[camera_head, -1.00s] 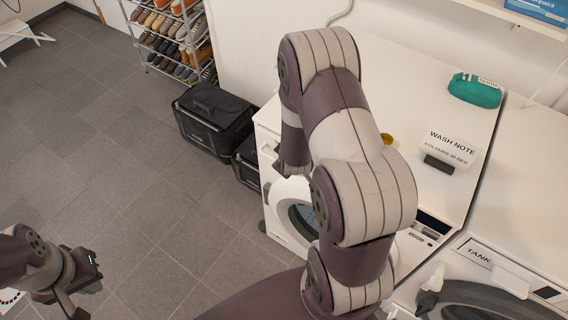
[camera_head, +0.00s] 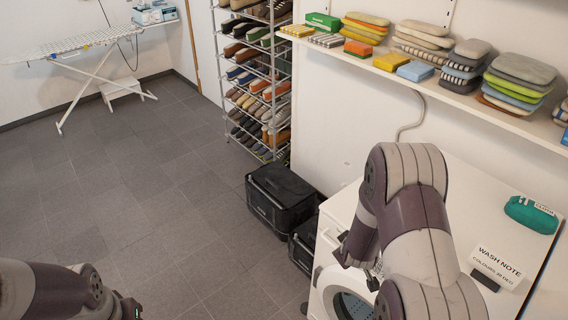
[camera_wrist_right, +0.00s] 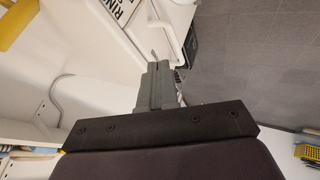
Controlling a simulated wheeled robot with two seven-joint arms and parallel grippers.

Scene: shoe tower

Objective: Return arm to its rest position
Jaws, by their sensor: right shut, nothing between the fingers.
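My right arm (camera_head: 420,235) is bent in front of the washing machine in the head view. Its hand is folded low beside the machine's door, and the fingers are hard to make out there. In the right wrist view my right gripper (camera_wrist_right: 158,85) shows its grey fingers together with nothing between them. My left arm (camera_head: 60,292) comes in at the lower left corner of the head view, and its fingers are below the picture edge.
A shoe rack (camera_head: 262,85) and an ironing board (camera_head: 75,45) are behind. The grey floor is open.

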